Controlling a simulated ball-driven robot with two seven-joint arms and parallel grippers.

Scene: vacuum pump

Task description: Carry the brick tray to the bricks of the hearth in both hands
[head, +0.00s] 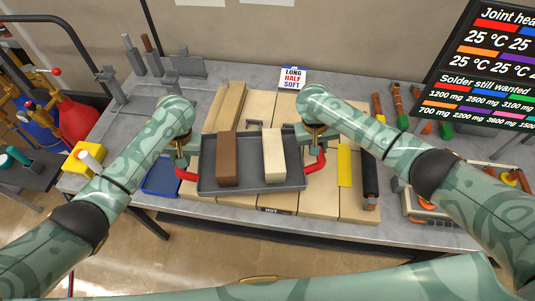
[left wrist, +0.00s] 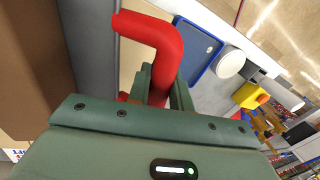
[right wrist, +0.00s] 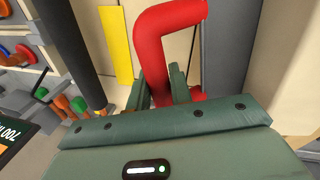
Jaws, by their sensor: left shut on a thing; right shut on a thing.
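The grey brick tray (head: 251,174) is level over the pale bricks of the hearth (head: 311,203), hiding their middle. I cannot tell whether it touches them. It carries a brown brick (head: 228,160) at left and a cream brick (head: 274,157) at right. My left gripper (head: 182,158) is shut on the tray's left red handle (head: 186,174), which fills the left wrist view (left wrist: 160,38). My right gripper (head: 317,144) is shut on the right red handle (head: 317,163), also clear in the right wrist view (right wrist: 160,30).
A blue tray (head: 160,177) lies left of the hearth. A yellow strip (head: 344,166) and a dark roller (head: 370,180) lie on the right. A LONG HALF SOFT card (head: 292,79) stands behind. Torches and tools line the bench's right side.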

